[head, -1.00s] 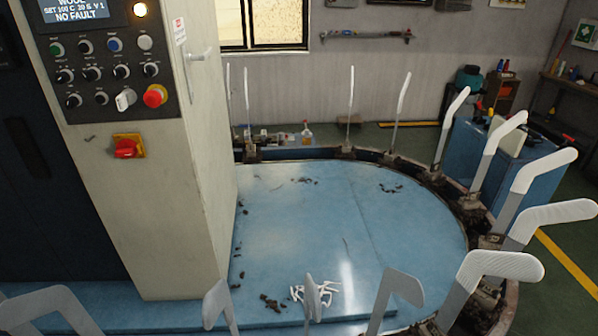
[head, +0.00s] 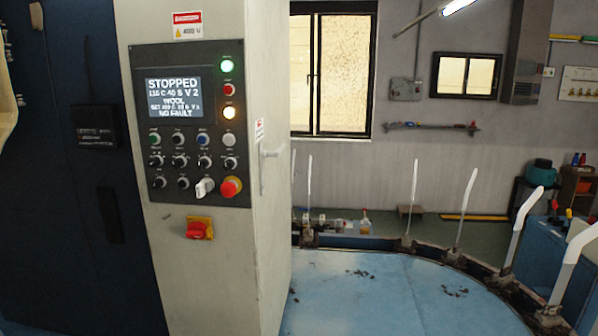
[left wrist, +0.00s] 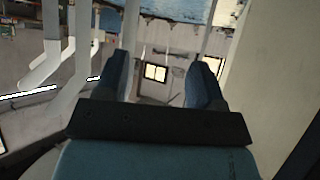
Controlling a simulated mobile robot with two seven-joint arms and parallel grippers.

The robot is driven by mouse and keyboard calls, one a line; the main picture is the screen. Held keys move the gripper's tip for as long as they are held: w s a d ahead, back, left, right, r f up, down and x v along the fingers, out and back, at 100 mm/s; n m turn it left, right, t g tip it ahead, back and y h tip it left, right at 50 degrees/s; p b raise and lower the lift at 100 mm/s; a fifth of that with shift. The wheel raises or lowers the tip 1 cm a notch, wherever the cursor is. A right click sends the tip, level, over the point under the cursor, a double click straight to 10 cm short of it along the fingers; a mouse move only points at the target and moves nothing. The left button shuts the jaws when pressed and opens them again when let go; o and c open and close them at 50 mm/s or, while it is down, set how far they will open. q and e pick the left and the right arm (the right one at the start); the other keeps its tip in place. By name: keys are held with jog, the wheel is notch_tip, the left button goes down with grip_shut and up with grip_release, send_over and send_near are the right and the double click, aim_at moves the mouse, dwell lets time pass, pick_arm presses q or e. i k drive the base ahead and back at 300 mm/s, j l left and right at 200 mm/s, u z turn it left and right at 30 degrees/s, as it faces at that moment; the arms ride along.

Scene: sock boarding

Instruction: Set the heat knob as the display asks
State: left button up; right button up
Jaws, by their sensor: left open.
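The control panel (head: 194,125) is on the cream machine housing in the head view. Its display (head: 180,98) reads STOPPED, a line that looks like 116 C 40 S V 2, WOOL, a small blurred SET line, and NO FAULT. Two rows of small black knobs (head: 180,172) sit below the coloured buttons; their labels are too small to read, so I cannot tell which is the heat knob. My left gripper (left wrist: 163,62) shows in the left wrist view, open, with nothing between its blue fingers. It is not in the head view. My right gripper is not in view.
A white selector (head: 204,188) and a red emergency button (head: 230,187) are beside the lower knobs. A red and yellow switch (head: 199,228) is below the panel. A white handle (head: 269,154) juts from the housing's side. Upright white boards (head: 521,222) ring the blue table (head: 400,300).

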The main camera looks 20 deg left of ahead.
aim_at(178, 163)
jog(key=u, duration=1.25)
